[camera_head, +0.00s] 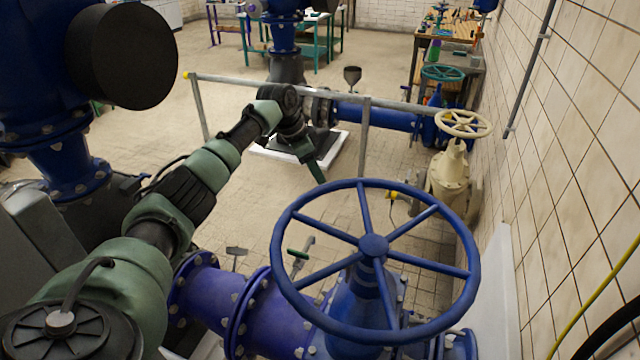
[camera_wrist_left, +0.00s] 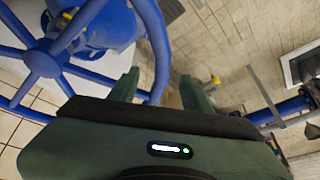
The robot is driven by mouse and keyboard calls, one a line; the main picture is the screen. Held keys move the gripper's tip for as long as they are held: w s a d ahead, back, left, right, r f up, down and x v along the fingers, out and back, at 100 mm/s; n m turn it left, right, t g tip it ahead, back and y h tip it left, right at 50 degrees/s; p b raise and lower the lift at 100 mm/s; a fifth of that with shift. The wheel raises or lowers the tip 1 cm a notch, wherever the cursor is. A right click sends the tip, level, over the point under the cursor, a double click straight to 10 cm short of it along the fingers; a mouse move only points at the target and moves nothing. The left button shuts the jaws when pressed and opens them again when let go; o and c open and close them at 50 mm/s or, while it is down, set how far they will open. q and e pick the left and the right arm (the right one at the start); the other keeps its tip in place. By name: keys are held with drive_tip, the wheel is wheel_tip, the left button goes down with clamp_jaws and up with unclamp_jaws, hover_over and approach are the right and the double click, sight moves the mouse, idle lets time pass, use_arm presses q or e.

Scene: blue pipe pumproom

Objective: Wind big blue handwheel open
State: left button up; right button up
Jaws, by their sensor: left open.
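The big blue handwheel (camera_head: 373,246) stands in the lower middle of the head view, a spoked ring on a blue valve body. Its hub and spokes also show at the left of the left wrist view (camera_wrist_left: 42,62). My left gripper (camera_head: 315,168) is by the far upper-left part of the rim. In the left wrist view its two green fingers (camera_wrist_left: 158,88) are apart, and the blue rim passes between them in the picture. I cannot tell whether the fingers touch the rim or how deep it sits between them. My right gripper is not in view.
A grey railing (camera_head: 300,91) runs behind the wheel. A cream valve with a cream handwheel (camera_head: 463,124) stands farther back at right, near the tiled wall (camera_head: 570,110). Purple-blue pipe (camera_head: 270,305) lies left of the valve. Open floor (camera_head: 235,190) shows beyond it.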

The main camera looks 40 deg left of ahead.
sight(325, 186)
use_arm(q)
drive_tip(key=p+x, duration=0.1)
drive_tip(key=x, duration=0.5)
drive_tip(key=shift+w+f+p, duration=0.15)
drive_tip(key=shift+p, duration=0.15)
drive_tip(key=shift+w+f, duration=0.2)
drive_tip(key=shift+f, duration=0.4)
clamp_jaws()
idle(0.6)
